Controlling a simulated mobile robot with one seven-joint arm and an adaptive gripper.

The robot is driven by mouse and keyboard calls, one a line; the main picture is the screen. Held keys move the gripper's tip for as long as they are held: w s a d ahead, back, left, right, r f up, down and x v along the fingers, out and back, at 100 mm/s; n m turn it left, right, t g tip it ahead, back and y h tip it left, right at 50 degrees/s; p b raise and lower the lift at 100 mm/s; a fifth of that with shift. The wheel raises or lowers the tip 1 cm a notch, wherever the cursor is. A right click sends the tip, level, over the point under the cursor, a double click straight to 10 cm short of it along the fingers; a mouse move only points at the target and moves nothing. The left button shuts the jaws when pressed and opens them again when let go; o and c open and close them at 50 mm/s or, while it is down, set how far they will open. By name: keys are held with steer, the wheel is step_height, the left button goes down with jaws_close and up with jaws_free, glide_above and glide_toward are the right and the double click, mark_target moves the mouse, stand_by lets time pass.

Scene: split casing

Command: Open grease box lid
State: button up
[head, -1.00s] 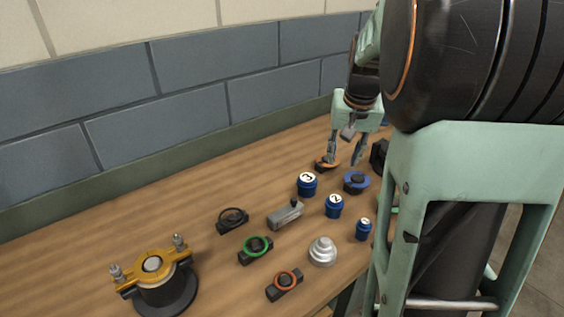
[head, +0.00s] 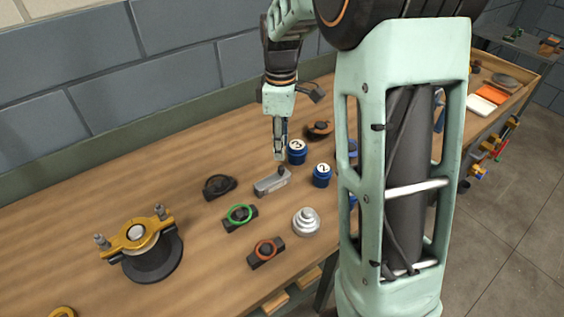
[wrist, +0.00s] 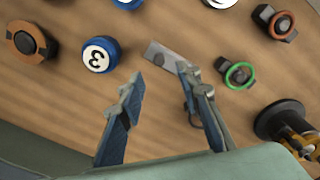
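A small grey oblong box (head: 268,184) with a dark knob (head: 282,171) on its right end lies on the wooden bench; it looks like the grease box with its lid on. My gripper (head: 279,157) points down just above and behind the knob end in the head view. In the wrist view my gripper (wrist: 160,76) is open, with a clear gap between its blue-padded fingers and nothing held. The grey box (wrist: 164,56) shows just beyond the fingertips, partly hidden by the right finger. Whether a finger touches it, I cannot tell.
A blue canister marked 3 (head: 297,152) stands close to the right of my gripper, with another marked 2 (head: 321,175). A green-ringed part (head: 240,216), an orange-ringed part (head: 266,252) and a silver stepped piece (head: 306,222) lie nearer. A yellow-clamped casing (head: 140,240) stands left.

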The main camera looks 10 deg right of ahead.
mark_target(281, 167)
step_height(281, 167, down, 7)
steer(key=shift+f, duration=0.2)
steer(key=shift+c, duration=0.7)
jaws_close()
